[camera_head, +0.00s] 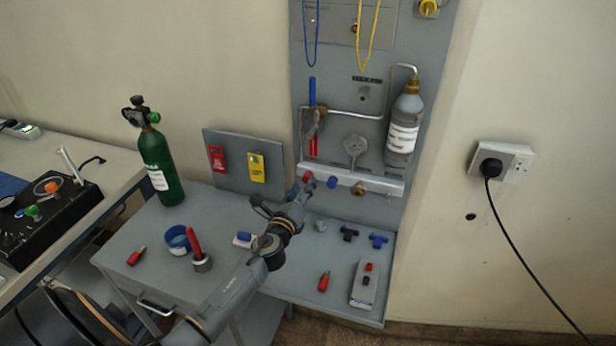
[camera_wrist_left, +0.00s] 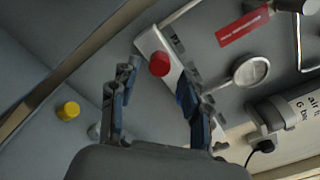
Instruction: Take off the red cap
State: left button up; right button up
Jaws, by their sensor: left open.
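The red cap (camera_head: 308,177) sits on the left end of a pale horizontal bar (camera_head: 380,184) fixed to the grey wall panel. In the left wrist view the red cap (camera_wrist_left: 159,64) faces the camera, beyond the fingers and between their lines. My left gripper (camera_head: 301,189) reaches up from below to just in front of the bar's left end. Its fingers (camera_wrist_left: 156,88) are open, one on each side, with nothing between them. In the head view, the arm and gripper partly cover the cap's surroundings. My right gripper is not in view.
A blue cap (camera_head: 332,181) sits close to the right of the red one. A gauge (camera_head: 356,146) and a grey bottle (camera_head: 403,126) are above the bar. A green cylinder (camera_head: 161,168) stands at the table's left. Small parts, including a red-handled tool (camera_head: 324,281), lie on the table below.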

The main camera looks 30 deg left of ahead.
pick_arm(q)
jog(key=shift+m, duration=0.6)
jog(key=shift+w, duration=0.1)
jog(key=shift+x, duration=1.15)
